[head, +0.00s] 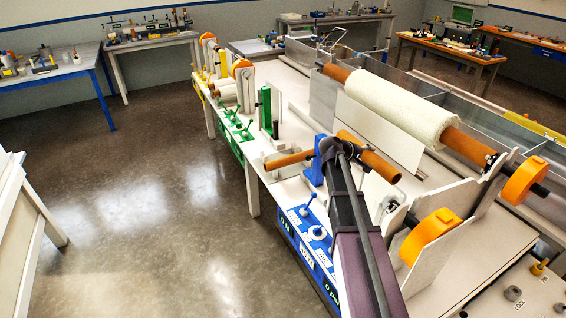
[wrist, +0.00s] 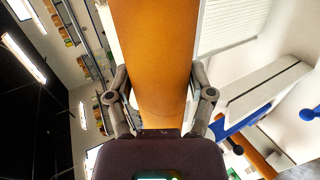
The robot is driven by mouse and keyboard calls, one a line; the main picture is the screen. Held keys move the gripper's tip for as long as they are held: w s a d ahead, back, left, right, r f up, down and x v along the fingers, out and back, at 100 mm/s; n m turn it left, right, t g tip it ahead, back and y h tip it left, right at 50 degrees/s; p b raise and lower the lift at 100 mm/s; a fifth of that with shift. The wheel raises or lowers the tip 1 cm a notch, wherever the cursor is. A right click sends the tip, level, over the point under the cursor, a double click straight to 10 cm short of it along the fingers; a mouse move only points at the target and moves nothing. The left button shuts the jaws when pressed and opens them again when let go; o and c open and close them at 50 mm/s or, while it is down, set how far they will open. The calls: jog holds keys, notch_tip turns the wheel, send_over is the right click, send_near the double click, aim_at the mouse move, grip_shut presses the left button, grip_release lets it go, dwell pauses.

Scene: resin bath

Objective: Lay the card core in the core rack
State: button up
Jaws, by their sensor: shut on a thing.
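The card core (head: 372,158) is a plain orange-brown tube, held level above the bench in the head view. It fills the upper middle of the wrist view (wrist: 155,40). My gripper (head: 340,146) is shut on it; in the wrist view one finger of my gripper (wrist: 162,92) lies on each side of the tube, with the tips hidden. A second brown tube (head: 288,159) lies to the left, close to a blue upright (head: 314,176). I cannot tell for certain which fixture is the core rack; a pale support (head: 275,176) shows under the second tube.
A large white roll (head: 388,104) on a brown core lies behind the held tube, with orange handwheels (head: 430,237) at its right. A blue control panel (head: 308,243) with knobs runs along the bench front. A green upright (head: 266,108) stands farther left. The floor at left is clear.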

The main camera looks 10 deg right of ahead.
notch_tip(320, 180, down, 3)
jog(key=b, duration=0.3)
jog(key=shift+a, duration=0.1)
dwell(0.6)
